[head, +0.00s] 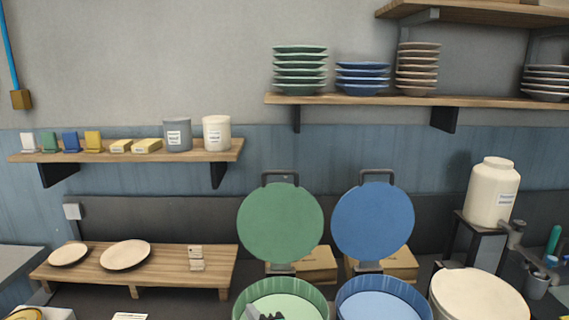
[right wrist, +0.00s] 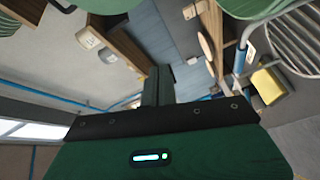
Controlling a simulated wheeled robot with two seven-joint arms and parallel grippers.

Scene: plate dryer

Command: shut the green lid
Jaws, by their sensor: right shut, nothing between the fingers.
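The green lid (head: 280,222) is a round disc with a dark handle at its top. It stands raised, nearly upright, behind the open green bin (head: 238,308) in the head view. My right gripper (head: 268,316) shows only as dark fingertips at the bottom edge, in front of the bin's pale green inside and below the lid, apart from it. In the right wrist view its shut fingers (right wrist: 158,78) stick up in the middle with nothing held. Green surfaces are cut off at the top of that view; I cannot tell which part they are. My left gripper is not in view.
A blue lid (head: 373,221) stands raised close to the right, behind a blue bin (head: 345,300). A closed cream bin (head: 480,297) is further right. A wooden rack (head: 190,262) with two plates is at left. Shelves with stacked plates (head: 300,72) hang above.

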